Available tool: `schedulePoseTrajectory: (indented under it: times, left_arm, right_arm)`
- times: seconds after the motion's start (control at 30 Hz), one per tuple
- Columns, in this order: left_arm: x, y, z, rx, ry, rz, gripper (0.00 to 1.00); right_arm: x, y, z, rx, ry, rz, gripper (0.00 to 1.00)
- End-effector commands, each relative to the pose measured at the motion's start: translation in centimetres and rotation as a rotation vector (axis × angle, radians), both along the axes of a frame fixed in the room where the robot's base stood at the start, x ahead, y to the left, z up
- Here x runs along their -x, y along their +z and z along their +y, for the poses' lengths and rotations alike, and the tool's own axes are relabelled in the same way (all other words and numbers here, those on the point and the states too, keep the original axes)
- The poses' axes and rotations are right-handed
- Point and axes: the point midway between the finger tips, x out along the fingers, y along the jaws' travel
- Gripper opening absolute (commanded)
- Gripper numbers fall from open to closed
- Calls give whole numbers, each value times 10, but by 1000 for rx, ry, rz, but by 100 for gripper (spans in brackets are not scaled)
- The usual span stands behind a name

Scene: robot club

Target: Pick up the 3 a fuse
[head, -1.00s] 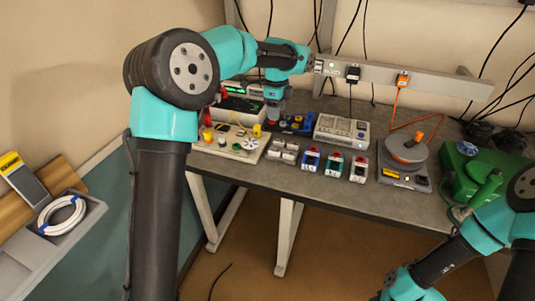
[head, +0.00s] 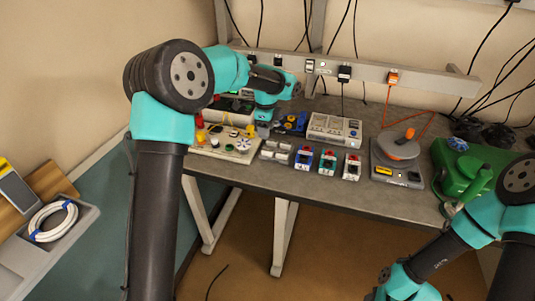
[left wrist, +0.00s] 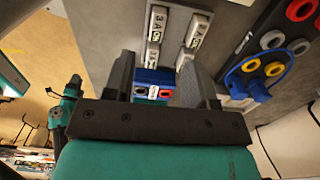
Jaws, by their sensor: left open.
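A fuse marked 3 A (left wrist: 157,24) shows at the top of the left wrist view, white with a dark label, in a light grey holder. A second white fuse (left wrist: 197,32), its label partly readable as A, lies to its right. In the head view the left gripper (head: 262,130) is just behind the holder. My right gripper is out of view.
Several small modules with coloured tops (head: 328,160) stand right of the holder. A white board with components (head: 225,143) lies to its left.

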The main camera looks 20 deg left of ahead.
Motion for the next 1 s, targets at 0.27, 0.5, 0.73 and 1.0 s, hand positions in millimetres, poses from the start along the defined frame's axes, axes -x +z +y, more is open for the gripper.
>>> schedulePoseTrajectory:
  times: [0.27,0.5,0.73,1.0]
  left_arm:
    - [0,-36,0,0,-1,0,51]
    - [0,-38,0,0,-1,-1,51]
    - [1,-44,-1,0,-1,1,51]
    - [3,-79,-5,0,-1,1,51]
  right_arm:
    - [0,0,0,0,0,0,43]
    - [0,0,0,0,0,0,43]
    - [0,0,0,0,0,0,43]
    - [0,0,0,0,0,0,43]
